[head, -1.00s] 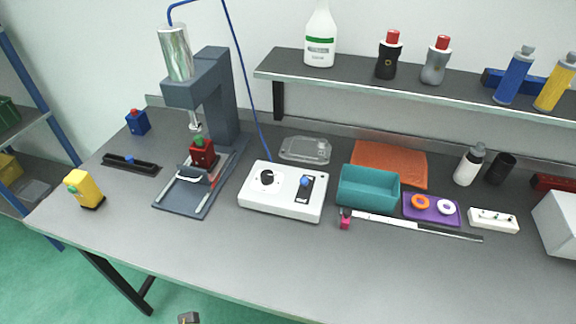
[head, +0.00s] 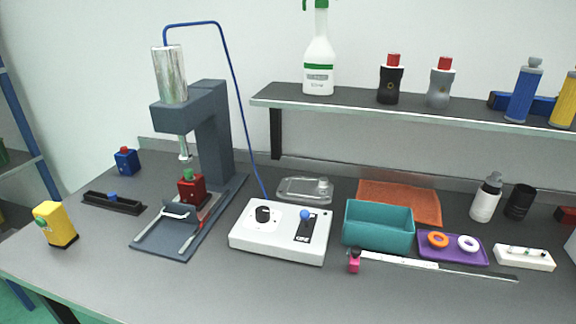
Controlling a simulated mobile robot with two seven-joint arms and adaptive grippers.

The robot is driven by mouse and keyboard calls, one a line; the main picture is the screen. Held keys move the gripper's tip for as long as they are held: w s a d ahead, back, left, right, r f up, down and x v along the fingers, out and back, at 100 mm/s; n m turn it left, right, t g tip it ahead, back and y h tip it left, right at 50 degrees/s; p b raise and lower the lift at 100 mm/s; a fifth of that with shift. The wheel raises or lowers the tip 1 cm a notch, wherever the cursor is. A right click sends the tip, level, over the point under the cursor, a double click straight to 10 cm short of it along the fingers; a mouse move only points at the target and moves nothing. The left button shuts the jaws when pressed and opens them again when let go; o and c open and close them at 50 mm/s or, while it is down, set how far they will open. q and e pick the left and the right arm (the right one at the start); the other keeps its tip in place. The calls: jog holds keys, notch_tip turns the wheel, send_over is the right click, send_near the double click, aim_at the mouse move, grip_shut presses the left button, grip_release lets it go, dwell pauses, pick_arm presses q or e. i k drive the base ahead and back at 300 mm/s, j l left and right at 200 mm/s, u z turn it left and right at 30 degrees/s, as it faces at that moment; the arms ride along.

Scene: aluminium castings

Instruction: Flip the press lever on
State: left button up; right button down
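The press (head: 215,125) stands at the left of the bench, a dark grey frame with a silver cylinder (head: 170,75) on top and a blue hose. A red block with a green top (head: 192,188) sits on its base under the ram. In front of the press column, to its right, lies a white control box (head: 275,240) with a black round knob (head: 263,214) and a lever with a blue tip (head: 304,216) in a dark slot. The lever's exact tilt is too small to tell. Neither gripper is in view.
A teal bin (head: 378,228), a purple tray (head: 453,248) with two rings and a long flat metal strip (head: 440,267) lie right of the box. A clear tray (head: 305,189) is behind it. A shelf (head: 400,108) with bottles overhangs the back. The bench front is clear.

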aim_at(304, 214)
jog(key=k+z, duration=0.2)
jog(key=z, duration=0.2)
jog(key=k+l+z, duration=0.1)
jog(key=z, duration=0.3)
jog(key=k, duration=0.05)
